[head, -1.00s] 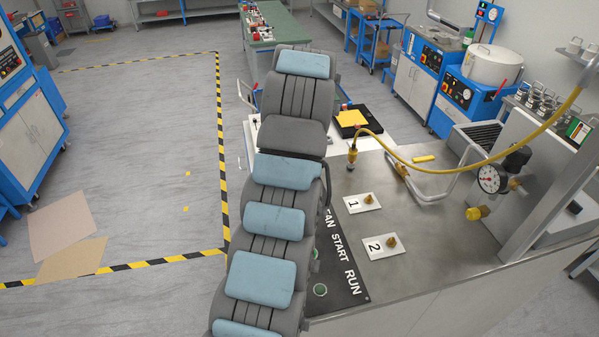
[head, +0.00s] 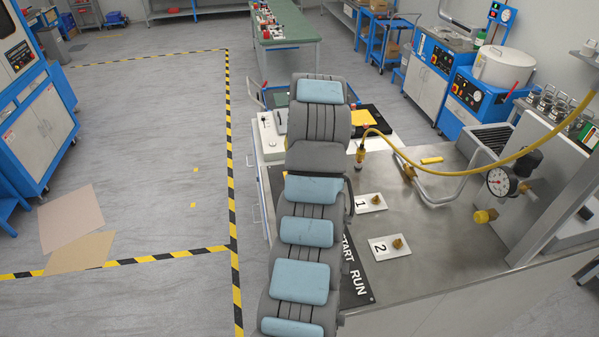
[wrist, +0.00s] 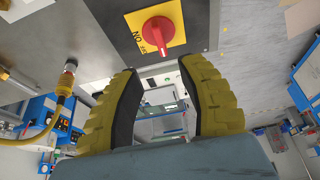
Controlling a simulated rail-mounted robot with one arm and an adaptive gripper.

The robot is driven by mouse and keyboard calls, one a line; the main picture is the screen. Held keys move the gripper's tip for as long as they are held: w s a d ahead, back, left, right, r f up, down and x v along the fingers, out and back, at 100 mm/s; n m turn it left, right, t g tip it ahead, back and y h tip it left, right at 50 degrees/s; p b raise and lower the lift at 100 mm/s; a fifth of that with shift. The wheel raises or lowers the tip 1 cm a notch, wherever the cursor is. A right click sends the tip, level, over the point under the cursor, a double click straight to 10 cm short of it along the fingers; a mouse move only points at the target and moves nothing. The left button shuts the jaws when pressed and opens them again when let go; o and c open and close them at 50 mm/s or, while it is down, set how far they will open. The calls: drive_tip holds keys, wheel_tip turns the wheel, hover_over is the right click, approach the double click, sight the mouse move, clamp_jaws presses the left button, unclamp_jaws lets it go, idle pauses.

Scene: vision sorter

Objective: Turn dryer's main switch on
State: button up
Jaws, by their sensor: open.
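The main switch (wrist: 157,32) is a red rotary knob on a yellow plate (wrist: 136,19), set on a dark panel, at the top of the wrist view. An "ON" label shows upside down on the plate, left of the knob. My gripper (wrist: 158,70) has two yellow, dark-lined fingers spread apart with nothing between them. In the wrist view the knob appears just above the fingertips, apart from them. In the head view my arm hides the gripper, and I cannot make out the switch there. A dark panel (head: 357,285) lettered "START RUN" lies partly behind my arm.
A yellow hose (head: 440,172) arcs over the metal bench (head: 440,240); its fitting (wrist: 68,75) is left of the gripper in the wrist view. Plates marked 1 (head: 373,202) and 2 (head: 389,248), a bent pipe and a gauge (head: 498,181) stand right of my arm.

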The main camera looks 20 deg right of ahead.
drive_tip(key=p+x, duration=0.2)
drive_tip(key=x, duration=0.9)
drive_tip(key=shift+p, duration=0.3)
clamp_jaws()
